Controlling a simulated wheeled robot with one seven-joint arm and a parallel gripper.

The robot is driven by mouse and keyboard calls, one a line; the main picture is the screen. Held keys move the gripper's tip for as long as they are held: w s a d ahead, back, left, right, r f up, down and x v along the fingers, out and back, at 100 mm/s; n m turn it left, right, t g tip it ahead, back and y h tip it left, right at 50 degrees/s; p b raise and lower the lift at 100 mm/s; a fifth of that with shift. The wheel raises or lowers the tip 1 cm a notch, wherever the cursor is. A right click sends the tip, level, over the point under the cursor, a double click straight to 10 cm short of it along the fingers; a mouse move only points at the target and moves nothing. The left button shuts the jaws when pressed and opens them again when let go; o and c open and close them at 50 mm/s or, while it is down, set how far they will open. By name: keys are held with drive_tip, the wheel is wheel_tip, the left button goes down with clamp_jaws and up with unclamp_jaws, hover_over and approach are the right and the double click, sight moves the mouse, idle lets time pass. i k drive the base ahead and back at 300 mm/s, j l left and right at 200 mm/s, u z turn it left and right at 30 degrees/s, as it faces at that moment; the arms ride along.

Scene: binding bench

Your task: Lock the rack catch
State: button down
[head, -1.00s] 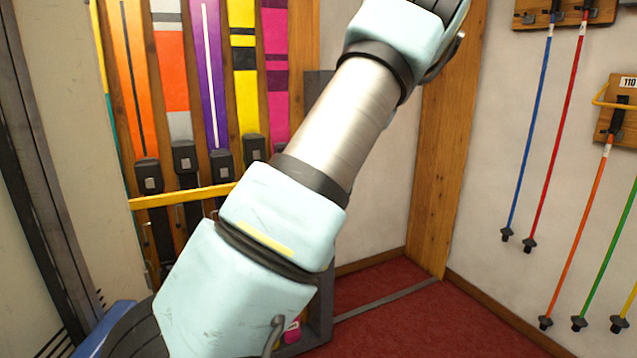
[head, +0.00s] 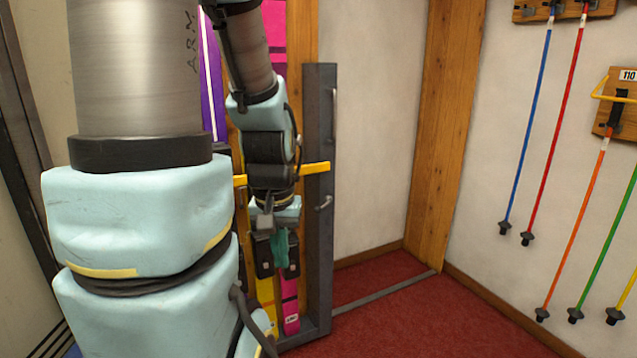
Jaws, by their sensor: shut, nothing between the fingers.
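The ski rack has a dark grey right post (head: 320,120) and a yellow bar (head: 316,168) running across the front of the skis. The bar's right end lies across the post. A small silver hook-shaped fitting (head: 323,203), perhaps the catch, sits on the post just below the bar; I cannot tell whether it is locked. My gripper (head: 279,248) points down in front of the skis, left of the post and below the bar. Its green fingers look shut and empty, apart from the fitting.
A purple ski (head: 212,90) and a pink ski (head: 291,306) show beside my arm. A silver handle (head: 334,110) is higher on the post. Ski poles (head: 566,120) hang on the right wall. Red carpet (head: 400,315) right of the rack is clear.

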sight(328, 199)
drive_tip(key=i+l+u, duration=0.1)
drive_tip(key=u, duration=0.25)
drive_tip(key=l+u, duration=0.15)
drive_tip(key=u, duration=0.25)
drive_tip(key=i+l+u, duration=0.1)
drive_tip(key=u, duration=0.25)
drive_tip(key=l, duration=0.1)
